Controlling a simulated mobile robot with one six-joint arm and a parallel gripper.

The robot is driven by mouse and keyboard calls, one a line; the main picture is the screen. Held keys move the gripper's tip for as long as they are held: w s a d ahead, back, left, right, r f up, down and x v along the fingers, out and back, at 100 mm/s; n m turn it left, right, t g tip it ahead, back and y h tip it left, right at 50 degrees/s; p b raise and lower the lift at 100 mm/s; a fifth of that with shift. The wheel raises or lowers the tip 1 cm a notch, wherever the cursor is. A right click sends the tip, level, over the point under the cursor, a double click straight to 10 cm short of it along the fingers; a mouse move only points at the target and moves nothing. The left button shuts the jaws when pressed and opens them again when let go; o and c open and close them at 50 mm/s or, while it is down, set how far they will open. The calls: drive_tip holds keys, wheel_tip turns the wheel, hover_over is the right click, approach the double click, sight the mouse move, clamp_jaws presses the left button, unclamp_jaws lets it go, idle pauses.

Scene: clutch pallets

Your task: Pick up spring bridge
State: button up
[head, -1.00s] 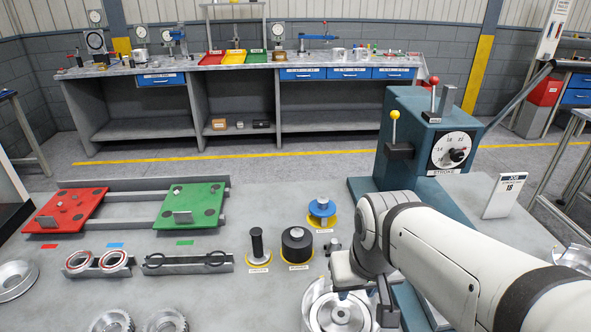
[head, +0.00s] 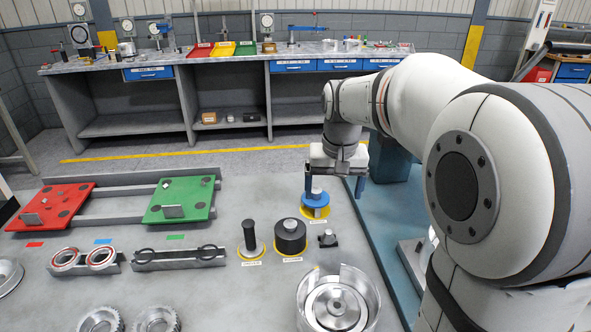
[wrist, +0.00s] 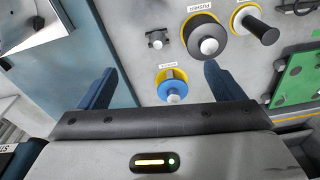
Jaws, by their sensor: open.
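The spring bridge appears to be the blue round piece (head: 316,201) with a pale knob on a yellow disc, standing on the grey table in the head view. It also shows between my two fingers in the wrist view (wrist: 172,91), where the knob is plain to see. My gripper (head: 335,186) is open and points down over the blue piece, with one finger to its left and the other to its right. My gripper's two dark fingers (wrist: 156,80) show wide apart in the wrist view. From these views I cannot tell the exact height gap; the gripper covers part of the piece.
A black pusher (head: 290,236) and a black-handled piece (head: 250,237) stand nearby on yellow discs, with a small dark block (head: 327,238) beside them. A metal housing (head: 338,300) is in front. Green (head: 180,200) and red (head: 52,206) plates lie left. A teal press base (head: 385,240) is at right.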

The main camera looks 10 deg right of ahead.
drive_tip(key=shift+o, duration=1.1)
drive_tip(key=w+f, duration=0.2)
drive_tip(key=w, duration=0.6)
drive_tip(key=shift+w+m+g+b, duration=0.15)
drive_tip(key=shift+m+g+b, duration=0.15)
drive_tip(key=shift+m+b, duration=0.1)
hover_over(316, 190)
drive_tip(key=shift+m+g, duration=0.4)
drive_tip(key=f, duration=0.5)
drive_tip(key=shift+s+a+f+b, duration=0.15)
drive_tip(key=shift+s+f+b, duration=0.05)
drive_tip(key=shift+b, duration=0.2)
drive_tip(key=shift+w+f, duration=0.1)
drive_tip(key=shift+f, duration=3.8)
drive_tip(key=shift+w, duration=0.1)
drive_tip(key=c, duration=1.3)
drive_tip(key=shift+o, duration=0.2)
